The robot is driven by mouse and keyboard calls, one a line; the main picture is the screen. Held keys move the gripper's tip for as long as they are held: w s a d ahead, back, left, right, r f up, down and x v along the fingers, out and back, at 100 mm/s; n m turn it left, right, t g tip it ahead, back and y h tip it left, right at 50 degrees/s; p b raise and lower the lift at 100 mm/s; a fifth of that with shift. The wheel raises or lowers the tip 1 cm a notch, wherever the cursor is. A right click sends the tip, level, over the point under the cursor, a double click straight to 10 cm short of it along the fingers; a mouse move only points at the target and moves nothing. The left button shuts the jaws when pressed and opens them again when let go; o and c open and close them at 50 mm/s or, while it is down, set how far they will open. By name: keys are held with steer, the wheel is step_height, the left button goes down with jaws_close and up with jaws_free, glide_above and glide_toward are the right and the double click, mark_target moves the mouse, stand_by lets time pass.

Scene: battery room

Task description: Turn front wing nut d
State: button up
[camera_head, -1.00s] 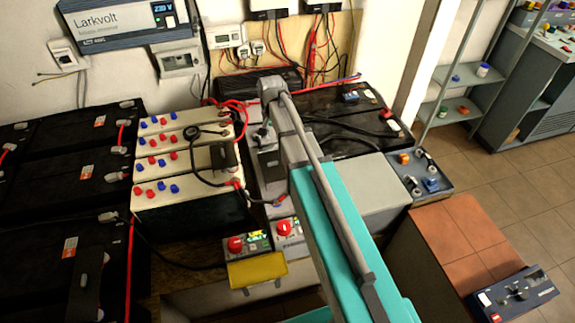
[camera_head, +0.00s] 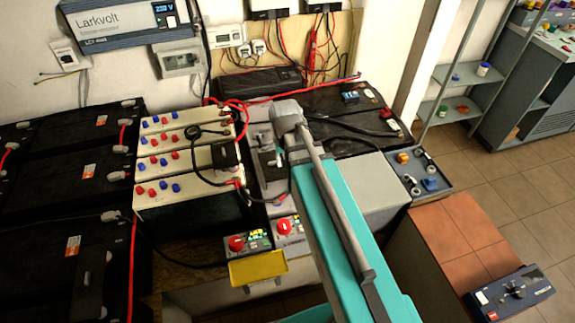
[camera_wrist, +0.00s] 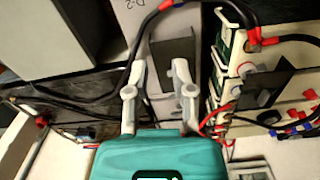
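No wing nut can be told apart with certainty. A grey case marked D-2 (camera_wrist: 125,22) lies ahead of my gripper in the wrist view. A dark upright plate (camera_wrist: 178,50) stands on it, just beyond and partly between the fingertips. My gripper (camera_wrist: 160,75) has its two grey fingers spread, with nothing seen held between them. In the head view the case (camera_head: 262,118) stands right of the cream batteries, partly hidden by my arm. A red cable lug (camera_wrist: 166,4) on a black cable shows at the top of the wrist view.
Cream batteries (camera_head: 150,208) with red and blue caps and loose cables stand close left. A grey box (camera_head: 372,190) and parts tray (camera_head: 412,192) lie right. Two red knobs (camera_head: 236,243) (camera_head: 284,226) and a yellow holder (camera_head: 258,270) are in front. Red and black cables cross behind.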

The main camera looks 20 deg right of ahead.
steer(key=shift+s+r+n, duration=0.1)
steer(key=shift+s+n, duration=0.3)
steer(key=shift+s, duration=0.9)
steer(key=o, duration=0.4)
steer(key=shift+w, duration=0.2)
steer(key=shift+o, duration=1.1)
steer(key=shift+w, duration=0.4)
steer(key=o, duration=0.3)
steer(key=w, duration=0.3)
steer(key=shift+w+f+n, duration=0.15)
steer(key=shift+f+n, duration=0.05)
steer(key=shift+n, duration=0.1)
steer(key=shift+o, duration=0.2)
steer(key=n+b, duration=0.2)
steer(key=n, duration=0.2)
glide_above(267, 150)
steer(key=w, duration=0.1)
steer(key=shift+w+d+f, duration=0.1)
steer(key=shift+d+f, duration=0.15)
steer(key=shift+f, duration=0.3)
steer(key=shift+w+d+f, duration=0.1)
steer(key=shift+d+f, duration=0.1)
steer(key=shift+f, duration=0.3)
steer(key=shift+f+b, duration=0.15)
steer(key=shift+b, duration=0.15)
step_height(267, 150, down, 14)
steer(key=b, duration=1.3)
steer(key=shift+r+b, duration=0.25)
steer(key=shift+b, duration=0.05)
